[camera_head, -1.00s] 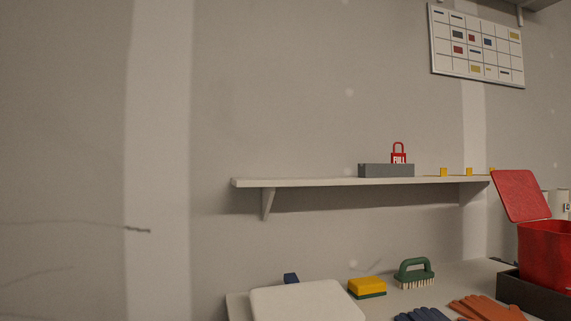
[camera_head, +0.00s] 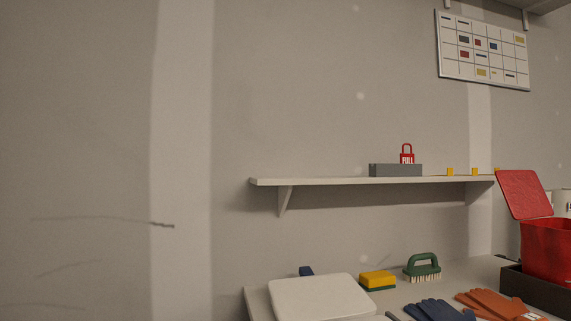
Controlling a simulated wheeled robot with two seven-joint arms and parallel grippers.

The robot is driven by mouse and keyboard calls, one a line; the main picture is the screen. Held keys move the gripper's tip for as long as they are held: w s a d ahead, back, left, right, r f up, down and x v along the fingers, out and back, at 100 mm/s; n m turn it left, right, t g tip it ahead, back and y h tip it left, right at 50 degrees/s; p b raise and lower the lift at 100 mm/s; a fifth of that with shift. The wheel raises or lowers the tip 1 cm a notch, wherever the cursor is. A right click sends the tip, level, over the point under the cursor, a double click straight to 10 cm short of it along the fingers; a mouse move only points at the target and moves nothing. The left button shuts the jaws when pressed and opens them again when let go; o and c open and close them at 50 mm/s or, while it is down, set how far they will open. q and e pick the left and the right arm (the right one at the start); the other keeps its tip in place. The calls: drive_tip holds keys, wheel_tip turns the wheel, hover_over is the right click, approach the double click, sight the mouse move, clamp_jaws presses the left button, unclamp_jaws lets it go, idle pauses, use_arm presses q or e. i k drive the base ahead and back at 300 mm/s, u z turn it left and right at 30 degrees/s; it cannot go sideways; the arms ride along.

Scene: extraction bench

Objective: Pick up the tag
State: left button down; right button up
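A red padlock-shaped tag (camera_head: 407,155) with the word FULL in white stands upright on the wall shelf. Its lower part is hidden by a grey block or box (camera_head: 396,170) in front of it; I cannot tell whether it sits in the box or behind it. Neither of my grippers is in view.
The shelf (camera_head: 330,181) carries small yellow pieces (camera_head: 474,171) at its right. On the bench below are a white slab (camera_head: 320,297), a yellow sponge (camera_head: 377,279), a green brush (camera_head: 423,266), blue gloves (camera_head: 440,309), orange gloves (camera_head: 498,303) and an open red bin (camera_head: 548,243).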

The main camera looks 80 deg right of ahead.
sight(405, 158)
drive_tip(key=k, duration=2.05)
drive_tip(key=z, duration=1.25)
